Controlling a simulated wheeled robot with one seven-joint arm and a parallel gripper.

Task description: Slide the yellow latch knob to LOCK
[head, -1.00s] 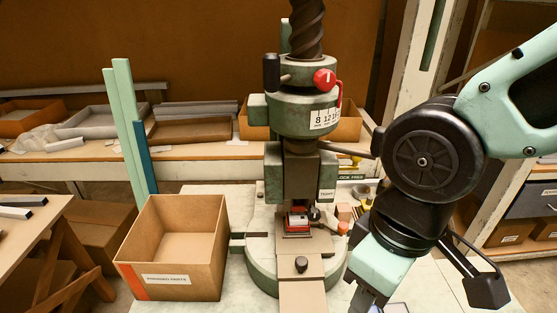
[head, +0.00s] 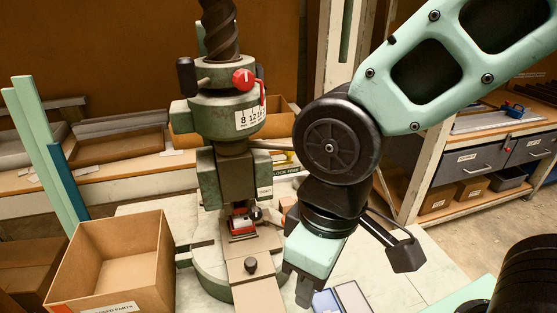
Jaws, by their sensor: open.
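The fly press (head: 222,165) stands left of centre in the head view. A label plate reading LOCK FREE (head: 283,172) shows to the right of its column. A small yellowish patch is just above the label; I cannot tell whether it is the latch knob. My arm covers the area to its right. My gripper (head: 305,288) points down in front of the press, to the right of its slide plate. It is open, with nothing visible in it. It is apart from the label plate, which is farther back.
A cardboard box (head: 112,262) stands left of the press. A red and black piece (head: 242,222) sits under the ram. A blue and white tray (head: 342,298) lies by my gripper. A shelf unit with drawers (head: 470,163) is at the right.

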